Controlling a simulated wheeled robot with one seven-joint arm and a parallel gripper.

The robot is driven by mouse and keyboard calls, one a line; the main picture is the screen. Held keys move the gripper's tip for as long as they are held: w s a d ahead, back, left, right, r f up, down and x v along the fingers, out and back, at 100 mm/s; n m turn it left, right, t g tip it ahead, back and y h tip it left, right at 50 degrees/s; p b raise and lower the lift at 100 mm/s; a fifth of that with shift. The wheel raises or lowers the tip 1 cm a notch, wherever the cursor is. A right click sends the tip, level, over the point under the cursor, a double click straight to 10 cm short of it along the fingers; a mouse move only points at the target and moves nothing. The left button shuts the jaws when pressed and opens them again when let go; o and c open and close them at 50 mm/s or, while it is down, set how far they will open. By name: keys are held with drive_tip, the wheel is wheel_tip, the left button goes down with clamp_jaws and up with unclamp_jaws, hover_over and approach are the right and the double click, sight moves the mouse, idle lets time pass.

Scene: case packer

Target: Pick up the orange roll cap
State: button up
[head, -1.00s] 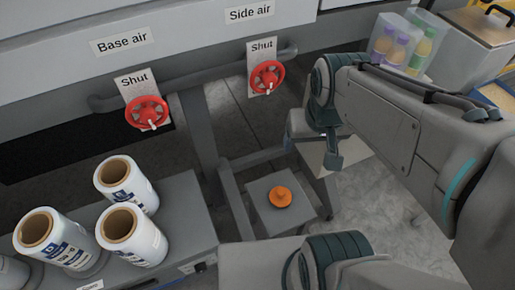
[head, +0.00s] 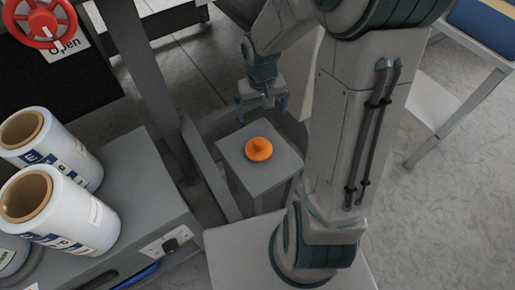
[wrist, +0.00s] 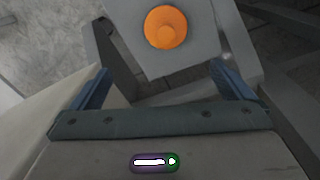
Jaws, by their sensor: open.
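The orange roll cap (head: 259,149) is a round disc with a raised knob. It sits on the flat top of a small grey stand (head: 270,176). My gripper (head: 264,112) is just behind the cap in the head view, apart from it, with its blue fingers spread and nothing between them. In the wrist view the cap (wrist: 166,27) is at the top, beyond and between the fingertips of my open gripper (wrist: 167,75). The whole cap shows in both views.
White film rolls (head: 60,211) stand on a grey bench at the left. A grey frame post (head: 145,75) rises left of the stand. A red valve wheel (head: 42,22) with an "Open" label is at upper left. A blue-topped table (head: 487,25) is at upper right.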

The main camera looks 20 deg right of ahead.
sight(259, 141)
drive_tip(key=f+b, duration=0.1)
drive_tip(key=f, duration=0.3)
drive_tip(key=f+b, duration=0.2)
drive_tip(key=f, duration=0.2)
drive_tip(key=w+f+b, duration=0.1)
drive_tip(key=f, duration=0.4)
drive_tip(key=shift+a+b, duration=0.1)
drive_tip(key=shift+b, duration=0.2)
drive_tip(key=f+b, duration=0.2)
drive_tip(key=f, duration=0.1)
drive_tip(key=f+b, duration=0.1)
drive_tip(key=f, duration=0.1)
drive_tip(key=shift+s+a+f, duration=0.15)
drive_tip(key=shift+s+a, duration=0.1)
drive_tip(key=shift+s, duration=0.1)
drive_tip(key=c, duration=1)
drive_tip(key=shift+r+p, duration=0.4)
drive_tip(key=shift+r, duration=0.2)
wheel_tip(259, 141, up, 4)
drive_tip(key=shift+f+p, duration=0.1)
drive_tip(key=shift+p, duration=1)
drive_tip(key=s+d+r, duration=0.1)
drive_tip(key=s+r, duration=0.2)
drive_tip(key=s, duration=0.2)
drive_tip(key=s+d+r+b, duration=0.1)
drive_tip(key=s+d+r, duration=0.1)
drive_tip(key=s, duration=0.4)
drive_tip(key=shift+d+r, duration=0.25)
drive_tip(key=shift+r, duration=0.3)
